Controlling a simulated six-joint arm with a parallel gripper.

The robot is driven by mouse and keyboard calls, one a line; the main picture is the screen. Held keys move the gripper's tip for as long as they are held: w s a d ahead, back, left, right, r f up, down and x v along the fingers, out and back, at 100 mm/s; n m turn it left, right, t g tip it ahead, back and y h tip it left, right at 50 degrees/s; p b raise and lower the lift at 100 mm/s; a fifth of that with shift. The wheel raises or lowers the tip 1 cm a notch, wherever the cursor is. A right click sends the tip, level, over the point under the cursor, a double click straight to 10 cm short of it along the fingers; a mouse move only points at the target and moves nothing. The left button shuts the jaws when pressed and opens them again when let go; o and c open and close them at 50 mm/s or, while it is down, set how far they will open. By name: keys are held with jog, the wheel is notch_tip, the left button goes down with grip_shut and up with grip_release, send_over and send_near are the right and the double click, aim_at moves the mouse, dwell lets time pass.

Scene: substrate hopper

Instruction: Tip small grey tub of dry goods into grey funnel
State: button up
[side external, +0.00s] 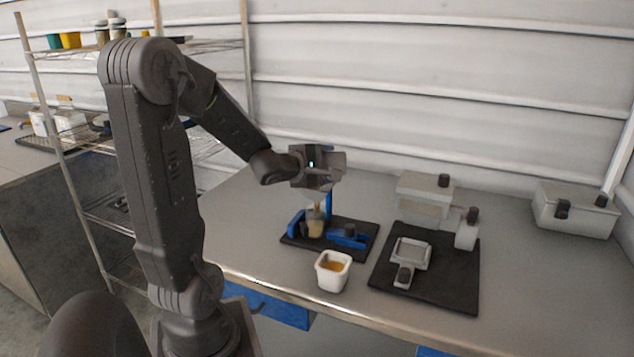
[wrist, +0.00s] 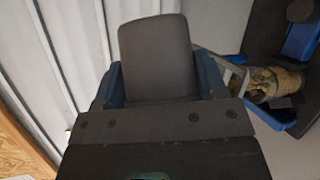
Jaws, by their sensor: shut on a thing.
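My gripper (side external: 318,170) is shut on the small grey tub and holds it above the black-and-blue stand. In the wrist view the tub (wrist: 155,58) is a dark grey rounded block between the blue fingers, with its underside or side facing the camera, so its mouth is hidden. It looks tipped. Beside it, to the right, a pale grey rim (wrist: 236,75), perhaps the funnel, shows next to tan dry goods (wrist: 275,83). In the side view a clear jar (side external: 315,223) with tan contents stands on the stand, right under my gripper. The funnel is hard to make out there.
A white tub (side external: 332,281) with orange-yellow contents stands in front of the stand base (side external: 362,248). A black mat (side external: 440,290) with a grey scale-like device (side external: 410,254) lies to the right. Grey boxes (side external: 425,195) (side external: 575,212) stand behind. Bench is free at far right.

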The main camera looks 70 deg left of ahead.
jog(key=shift+s+a+r+n+t, duration=0.1)
jog(key=shift+a+r+n+t, duration=0.05)
jog(key=shift+n, duration=0.45)
jog(key=shift+s+a+r+n+t, duration=0.1)
jog(key=shift+a+r+n+t, duration=0.05)
jog(key=shift+n, duration=0.45)
